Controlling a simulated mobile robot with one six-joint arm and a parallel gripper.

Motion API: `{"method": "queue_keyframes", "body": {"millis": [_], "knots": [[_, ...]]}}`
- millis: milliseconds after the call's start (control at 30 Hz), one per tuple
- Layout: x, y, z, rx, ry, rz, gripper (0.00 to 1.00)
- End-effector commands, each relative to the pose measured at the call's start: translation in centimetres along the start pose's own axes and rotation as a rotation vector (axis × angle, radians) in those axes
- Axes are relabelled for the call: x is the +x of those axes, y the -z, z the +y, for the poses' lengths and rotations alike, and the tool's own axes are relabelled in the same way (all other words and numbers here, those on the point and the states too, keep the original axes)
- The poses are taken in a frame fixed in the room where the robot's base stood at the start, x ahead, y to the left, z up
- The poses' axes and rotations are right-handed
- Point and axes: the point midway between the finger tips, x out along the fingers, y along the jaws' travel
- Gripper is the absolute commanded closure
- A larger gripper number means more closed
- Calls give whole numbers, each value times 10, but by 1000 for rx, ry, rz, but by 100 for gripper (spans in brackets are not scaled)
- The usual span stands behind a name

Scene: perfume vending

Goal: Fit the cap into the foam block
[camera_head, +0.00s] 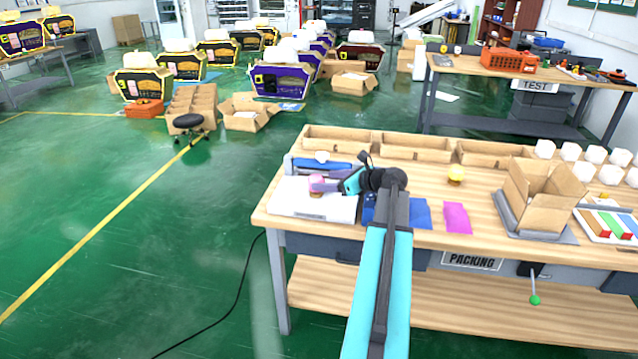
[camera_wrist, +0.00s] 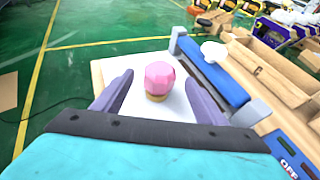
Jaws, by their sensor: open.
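A pink faceted cap (camera_wrist: 160,76) with a gold-brown lower rim stands upright over a flat white slab (camera_wrist: 112,71). The cap (camera_head: 317,184) and slab (camera_head: 290,196) also show at the left end of the packing table in the head view. My gripper (camera_wrist: 158,86) is open, with one purple finger on each side of the cap and visible gaps between. In the head view my gripper (camera_head: 328,184) is small and partly covers the cap. I cannot tell whether the slab is the foam block; no hole shows in it.
A blue bar fixture (camera_wrist: 215,76) with a white piece (camera_wrist: 213,50) on it stands right beside the slab. Cardboard trays (camera_head: 418,150) line the table's back edge. An open carton (camera_head: 543,195) is at the right.

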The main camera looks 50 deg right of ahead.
Motion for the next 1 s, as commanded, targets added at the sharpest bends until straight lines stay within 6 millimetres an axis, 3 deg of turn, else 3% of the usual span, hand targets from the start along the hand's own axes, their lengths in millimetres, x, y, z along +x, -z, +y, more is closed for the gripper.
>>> {"method": "queue_keyframes", "body": {"millis": [100,300,1000], "knots": [[-15,0,0,-1,2,0,34],[-26,0,0,0,1,0,34],[-24,-1,2,0,-4,0,34]]}}
